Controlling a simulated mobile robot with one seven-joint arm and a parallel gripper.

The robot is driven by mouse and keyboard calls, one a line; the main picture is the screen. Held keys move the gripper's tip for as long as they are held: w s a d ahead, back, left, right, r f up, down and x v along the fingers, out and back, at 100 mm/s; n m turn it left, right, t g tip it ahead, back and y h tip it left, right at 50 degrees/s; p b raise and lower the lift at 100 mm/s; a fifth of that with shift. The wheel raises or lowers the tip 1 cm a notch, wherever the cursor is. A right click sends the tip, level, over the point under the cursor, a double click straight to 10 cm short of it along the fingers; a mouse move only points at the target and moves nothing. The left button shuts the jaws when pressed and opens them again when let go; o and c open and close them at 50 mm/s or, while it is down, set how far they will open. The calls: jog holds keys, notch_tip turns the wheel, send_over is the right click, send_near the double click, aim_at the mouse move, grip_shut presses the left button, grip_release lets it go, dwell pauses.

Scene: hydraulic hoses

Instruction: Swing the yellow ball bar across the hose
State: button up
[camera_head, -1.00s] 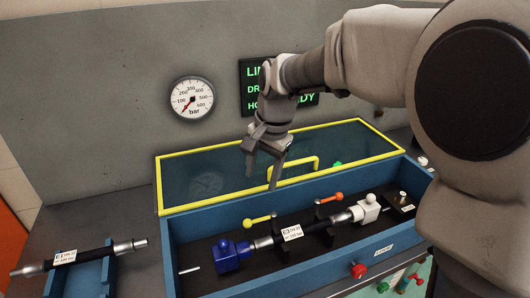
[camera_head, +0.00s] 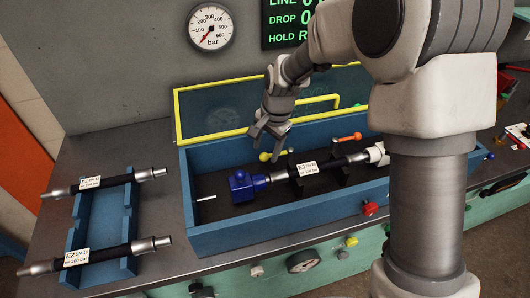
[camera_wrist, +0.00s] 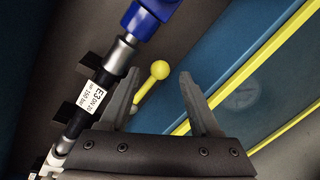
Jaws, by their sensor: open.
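The yellow ball bar (camera_head: 265,156) is a short bar with a ball end, on the far side of the hose in the blue trough. In the wrist view its ball (camera_wrist: 160,69) shows between my fingers, with the bar running down left toward the hose. The black hose (camera_head: 336,162) with a white E3 label lies between a blue block (camera_head: 243,186) and a white fitting (camera_head: 377,153). The hose also shows at left in the wrist view (camera_wrist: 76,123). My gripper (camera_head: 264,148) is open above the yellow ball, fingers pointing down; contact cannot be told.
The trough's yellow-framed lid (camera_head: 215,133) is raised behind my gripper. A blue rack (camera_head: 119,215) with two more hoses stands left. A gauge (camera_head: 211,26) hangs on the wall.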

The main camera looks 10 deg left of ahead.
jog(key=shift+w+a+f, duration=0.1)
jog(key=shift+a+f, duration=0.1)
jog(key=shift+f, duration=0.9)
grip_shut()
dwell(0.7)
